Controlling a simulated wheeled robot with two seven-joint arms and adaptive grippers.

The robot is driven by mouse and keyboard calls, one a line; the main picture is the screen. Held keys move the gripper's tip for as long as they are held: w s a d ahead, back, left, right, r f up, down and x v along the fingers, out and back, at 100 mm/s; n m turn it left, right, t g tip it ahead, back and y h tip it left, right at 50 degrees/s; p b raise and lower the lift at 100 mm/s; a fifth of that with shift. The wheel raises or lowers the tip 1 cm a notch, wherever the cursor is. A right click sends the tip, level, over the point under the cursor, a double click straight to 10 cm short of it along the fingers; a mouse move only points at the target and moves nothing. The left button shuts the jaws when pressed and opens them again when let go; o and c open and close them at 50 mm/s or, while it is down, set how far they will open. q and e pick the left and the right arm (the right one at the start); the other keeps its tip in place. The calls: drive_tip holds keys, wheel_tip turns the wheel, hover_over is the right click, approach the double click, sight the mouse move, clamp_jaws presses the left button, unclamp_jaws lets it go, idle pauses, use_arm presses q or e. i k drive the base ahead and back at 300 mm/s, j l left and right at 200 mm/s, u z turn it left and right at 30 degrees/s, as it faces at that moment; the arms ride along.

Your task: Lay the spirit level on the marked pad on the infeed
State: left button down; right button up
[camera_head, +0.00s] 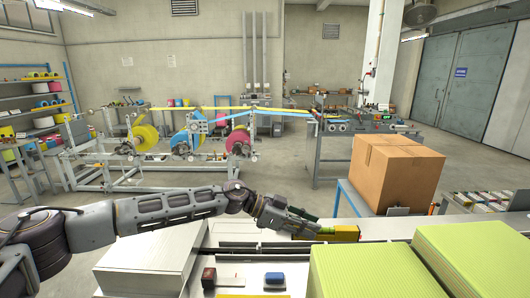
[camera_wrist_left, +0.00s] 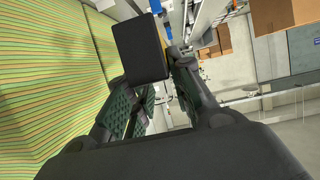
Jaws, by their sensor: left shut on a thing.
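The spirit level (camera_head: 343,234) is a yellow bar in the head view, at the end of my left arm. My left gripper (camera_head: 305,222) is shut on it. In the left wrist view the level shows its dark end (camera_wrist_left: 140,50), with a thin yellow edge, beyond the fingers of my left gripper (camera_wrist_left: 160,85). The level is near the white infeed surface (camera_head: 385,228); whether it touches the surface I cannot tell. I cannot make out the marked pad. My right gripper is not in view.
A cardboard box (camera_head: 395,172) stands behind the infeed at right. A yellow-green striped stack (camera_head: 462,262) lies at front right, a white stack (camera_head: 150,262) at front left.

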sight(237, 227)
drive_tip(key=j, duration=1.5)
drive_tip(key=i+j, duration=0.1)
drive_tip(key=j, duration=1.4)
